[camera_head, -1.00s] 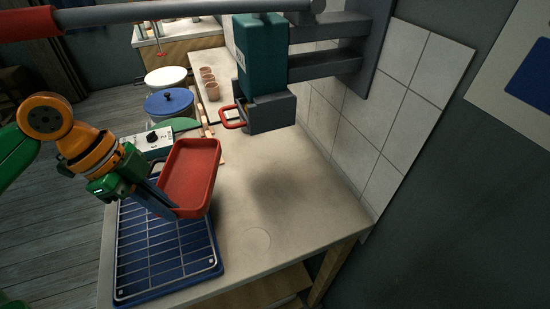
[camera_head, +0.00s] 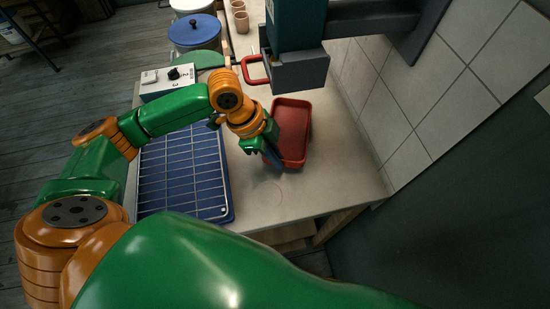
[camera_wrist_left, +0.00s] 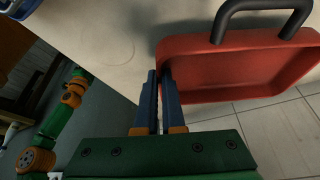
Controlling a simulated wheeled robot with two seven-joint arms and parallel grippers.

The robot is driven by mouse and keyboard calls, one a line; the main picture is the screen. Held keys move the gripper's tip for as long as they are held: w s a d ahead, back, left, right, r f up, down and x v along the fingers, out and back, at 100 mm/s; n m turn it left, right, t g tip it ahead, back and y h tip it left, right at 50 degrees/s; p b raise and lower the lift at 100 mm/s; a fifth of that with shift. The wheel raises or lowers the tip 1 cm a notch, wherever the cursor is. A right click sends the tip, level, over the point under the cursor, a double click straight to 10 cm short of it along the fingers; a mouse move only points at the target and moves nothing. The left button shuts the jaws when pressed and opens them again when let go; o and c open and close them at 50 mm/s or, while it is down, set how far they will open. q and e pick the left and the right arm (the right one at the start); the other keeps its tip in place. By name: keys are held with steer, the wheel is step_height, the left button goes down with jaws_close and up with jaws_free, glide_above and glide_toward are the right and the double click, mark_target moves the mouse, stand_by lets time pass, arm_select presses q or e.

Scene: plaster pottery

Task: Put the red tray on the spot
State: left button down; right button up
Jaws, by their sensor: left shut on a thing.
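The red tray (camera_head: 292,128) is a shallow rectangular tray over the counter, right of the blue rack. My left gripper (camera_head: 272,157) is shut on the tray's near-left wall. In the left wrist view, the blue fingers (camera_wrist_left: 160,82) pinch the edge of the red tray (camera_wrist_left: 222,72). The spot, a faint round outline (camera_head: 267,192) on the counter, is in front of the tray and uncovered; it also shows in the left wrist view (camera_wrist_left: 113,48). I cannot tell how high the tray is above the counter. My right gripper is not in view.
A blue tray with a wire rack (camera_head: 185,175) lies left of the spot. A control box (camera_head: 165,80) stands behind it. A grey fixture (camera_head: 298,70) with a red handle hangs behind the red tray. The tiled wall (camera_head: 400,110) bounds the right side.

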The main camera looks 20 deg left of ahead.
arm_select(q)
steer(key=shift+s+a+f, duration=0.1)
steer(key=shift+s+f, duration=0.05)
steer(key=shift+f, duration=0.45)
steer(key=shift+s+f, duration=0.1)
steer(key=shift+f, duration=0.45)
steer(key=shift+w, duration=0.1)
steer(key=shift+w+f, duration=0.1)
steer(key=shift+f, duration=0.05)
steer(key=c, duration=1)
jaws_free()
steer(key=v, duration=1.2)
